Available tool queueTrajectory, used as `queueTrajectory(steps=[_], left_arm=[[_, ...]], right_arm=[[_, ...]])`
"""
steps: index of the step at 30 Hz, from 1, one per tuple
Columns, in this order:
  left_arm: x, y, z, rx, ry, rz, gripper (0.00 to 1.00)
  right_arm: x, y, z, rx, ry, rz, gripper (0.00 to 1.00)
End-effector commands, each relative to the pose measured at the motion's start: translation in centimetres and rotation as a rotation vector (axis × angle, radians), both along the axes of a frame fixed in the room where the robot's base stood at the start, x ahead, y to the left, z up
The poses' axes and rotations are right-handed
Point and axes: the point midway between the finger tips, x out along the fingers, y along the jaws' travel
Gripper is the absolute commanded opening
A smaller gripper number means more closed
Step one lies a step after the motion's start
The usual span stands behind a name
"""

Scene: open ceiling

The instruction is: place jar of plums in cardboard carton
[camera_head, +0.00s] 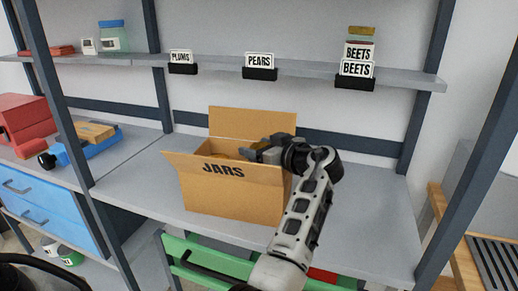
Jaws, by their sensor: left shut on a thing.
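The open cardboard carton (232,197), marked JARS, stands on the grey workbench with its flaps spread. My left gripper (252,153) reaches into the carton's opening from the right. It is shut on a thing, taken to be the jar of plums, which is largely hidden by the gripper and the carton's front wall. No jar stands behind the PLUMS sign (181,57) on the shelf. My right gripper is not in view.
The shelf above holds a PEARS sign (260,61) and a jar of beets (360,47) behind a BEETS sign. Dark uprights frame the bench. A blue tool (85,149) and red box (24,120) lie left. Bench space right of the carton is clear.

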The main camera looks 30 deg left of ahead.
Motion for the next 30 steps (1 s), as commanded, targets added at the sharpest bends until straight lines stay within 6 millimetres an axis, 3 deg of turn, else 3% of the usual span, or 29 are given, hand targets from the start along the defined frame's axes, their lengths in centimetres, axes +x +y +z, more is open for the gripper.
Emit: queueTrajectory(steps=[3, 4, 6, 14, 20, 24, 30], left_arm=[[0.0, 0.0, 0.3, 0.004, -0.005, 0.000, 0.15], [0.0, 0.0, 0.0, 0.000, 0.000, 0.000, 0.64], [0.0, 0.0, 0.0, 0.000, 0.000, 0.000, 0.78], [0.0, 0.0, 0.1, 0.000, 0.000, 0.000, 0.78], [0.0, 0.0, 1.8, 0.000, 0.000, 0.000, 0.78], [-0.6, -2.6, 1.4, -0.002, 0.000, -0.004, 0.78], [-1.5, -5.8, 2.2, -0.001, -0.001, -0.003, 0.78]], right_arm=[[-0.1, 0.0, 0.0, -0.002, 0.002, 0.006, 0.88], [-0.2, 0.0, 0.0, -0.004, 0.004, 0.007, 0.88], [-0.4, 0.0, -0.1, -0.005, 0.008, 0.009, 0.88], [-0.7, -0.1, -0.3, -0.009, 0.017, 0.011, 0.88], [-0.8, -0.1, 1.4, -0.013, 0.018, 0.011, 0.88], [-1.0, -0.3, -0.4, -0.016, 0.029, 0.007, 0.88], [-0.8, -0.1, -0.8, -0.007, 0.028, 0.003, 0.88]])
